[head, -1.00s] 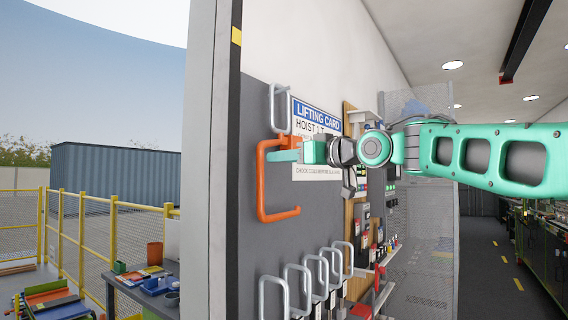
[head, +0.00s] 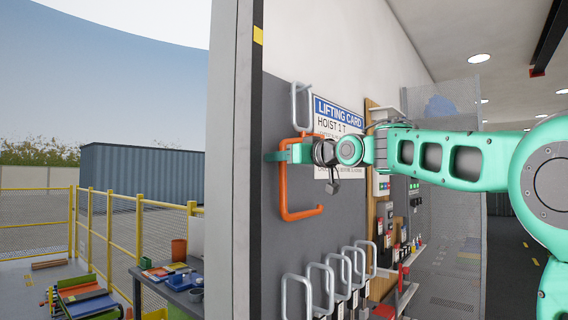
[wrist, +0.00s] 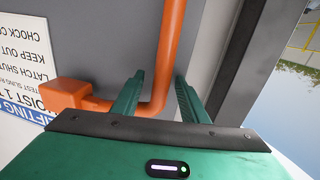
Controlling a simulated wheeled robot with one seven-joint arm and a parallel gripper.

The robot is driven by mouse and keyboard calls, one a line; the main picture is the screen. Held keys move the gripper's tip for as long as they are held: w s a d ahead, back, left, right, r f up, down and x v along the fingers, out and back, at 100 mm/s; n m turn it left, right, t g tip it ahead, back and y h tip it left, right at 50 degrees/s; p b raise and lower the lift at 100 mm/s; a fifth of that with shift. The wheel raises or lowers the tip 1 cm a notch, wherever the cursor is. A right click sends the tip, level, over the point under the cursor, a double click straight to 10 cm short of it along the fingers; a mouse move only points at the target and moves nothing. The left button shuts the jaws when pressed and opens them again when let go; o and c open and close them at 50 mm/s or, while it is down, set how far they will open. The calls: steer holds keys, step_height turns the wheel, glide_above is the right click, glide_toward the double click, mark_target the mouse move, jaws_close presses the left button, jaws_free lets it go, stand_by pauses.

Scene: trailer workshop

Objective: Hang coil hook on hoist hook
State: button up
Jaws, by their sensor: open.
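The orange coil hook (head: 284,190), a C-shaped bar, is upright against the grey wall panel. Its upper arm is partly hidden behind my gripper (head: 277,156). A grey metal loop (head: 293,108) is just above it; I cannot tell whether they touch. In the wrist view, my gripper (wrist: 158,98) is open, with one green finger on each side of the orange bar (wrist: 168,50) near its bend. Gaps show beside the bar. An orange block (wrist: 66,92) ends the bent arm. I cannot make out a hoist hook for certain.
Several grey looped handles (head: 320,285) stand low on the panel. A lifting card (head: 338,112) is right of the coil hook. A grey post (head: 235,120) stands close on the left. Outside are a cluttered table (head: 170,277) and yellow fencing (head: 140,217).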

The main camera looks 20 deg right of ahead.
jaws_close()
stand_by(1.4)
steer(key=c, duration=0.8)
jaws_free()
jaws_close()
steer(key=shift+s+r, duration=0.1)
steer(key=shift+r, duration=0.2)
steer(key=shift+r, duration=1)
steer(key=shift+s+d, duration=0.1)
steer(key=shift+d, duration=0.05)
